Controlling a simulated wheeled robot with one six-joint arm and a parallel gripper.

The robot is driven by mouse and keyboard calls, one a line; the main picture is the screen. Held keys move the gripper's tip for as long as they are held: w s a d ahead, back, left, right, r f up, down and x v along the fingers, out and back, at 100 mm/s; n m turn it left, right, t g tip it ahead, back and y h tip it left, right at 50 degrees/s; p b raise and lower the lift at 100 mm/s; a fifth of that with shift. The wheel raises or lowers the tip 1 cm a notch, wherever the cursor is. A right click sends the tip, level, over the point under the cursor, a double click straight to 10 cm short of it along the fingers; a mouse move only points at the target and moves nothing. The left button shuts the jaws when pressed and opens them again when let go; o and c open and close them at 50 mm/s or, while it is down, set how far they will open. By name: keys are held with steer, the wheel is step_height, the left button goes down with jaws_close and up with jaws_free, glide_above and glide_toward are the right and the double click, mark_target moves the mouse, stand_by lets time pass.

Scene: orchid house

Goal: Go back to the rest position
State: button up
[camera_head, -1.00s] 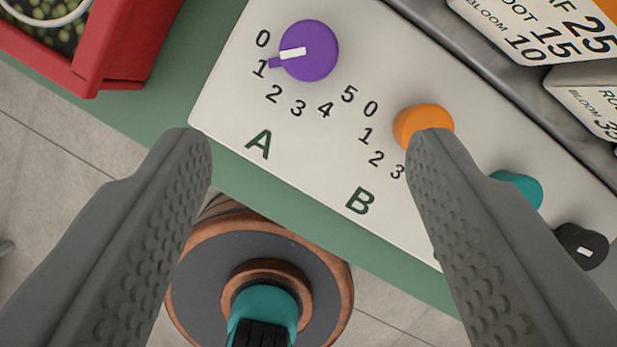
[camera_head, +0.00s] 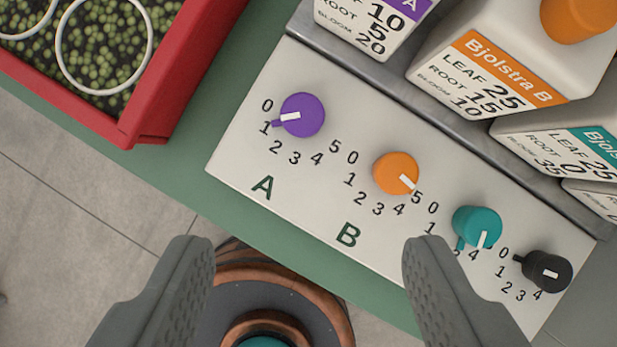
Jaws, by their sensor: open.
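My gripper (camera_head: 308,245) is open and empty, its two grey fingers wide apart at the bottom of the view. Beyond the fingertips lies a white dial panel (camera_head: 228,160) with several knobs. The purple knob (camera_head: 303,114) above the letter A has its white mark near 1. The orange knob (camera_head: 394,172) above B has its mark toward the lower right, between 4 and 5. The teal knob (camera_head: 477,226) has its mark pointing down, near 4. The black knob (camera_head: 548,270) is at the panel's right end. The fingers touch none of the knobs.
Labelled bottles, one marked Bjolstra B (camera_head: 500,65), stand on a grey strip (camera_head: 340,55) behind the panel. A red tray (camera_head: 190,75) with green pellets and white rings is at upper left. The green bench edge (camera_head: 165,185) runs diagonally; tiled floor (camera_head: 80,210) lies below.

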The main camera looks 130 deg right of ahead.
steer(key=s+d+r+m+t, duration=0.2)
steer(key=d+t, duration=0.2)
steer(key=d, duration=0.4)
steer(key=s+d+r+m+t, duration=0.1)
steer(key=d+m+t, duration=0.2)
steer(key=d, duration=0.5)
steer(key=s+d+r+m+t+h, duration=0.1)
steer(key=s+d+m+t+h, duration=0.2)
steer(key=s+d+t, duration=0.4)
steer(key=s+d+m, duration=0.1)
steer(key=s+d, duration=0.2)
steer(key=d, duration=0.2)
steer(key=shift+r, duration=0.3)
